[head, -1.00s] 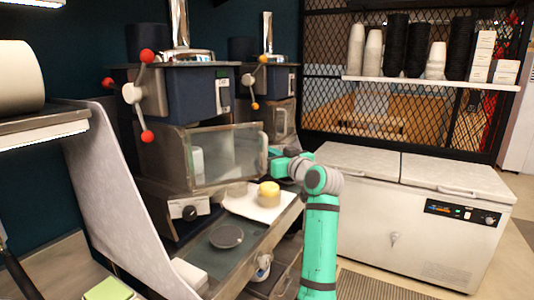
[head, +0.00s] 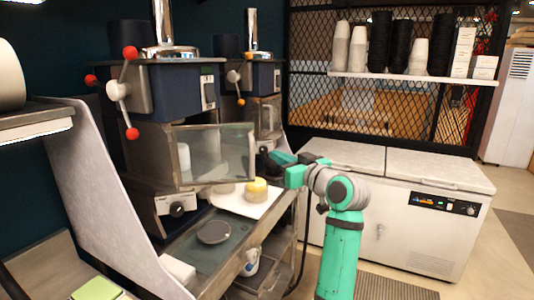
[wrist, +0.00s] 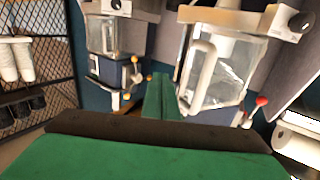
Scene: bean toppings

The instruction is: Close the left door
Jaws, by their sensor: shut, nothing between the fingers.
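The left door (head: 215,153) is a framed glass panel on the front of the left machine. It stands partly open, swung outward, with its free edge at the right. In the wrist view, which is upside down, the glass door (wrist: 222,75) shows right of the fingers with its pale bar handle (wrist: 200,75). My gripper (head: 268,158) is just right of the door's free edge in the head view. Its green fingers (wrist: 160,97) are together and empty. I cannot tell whether they touch the door.
A white tray (head: 262,209) with a yellow-topped round container (head: 256,190) lies below the door. A dark round disc (head: 213,232) sits on the counter. A second machine (head: 262,90) stands behind. A white chest freezer (head: 395,220) is at the right.

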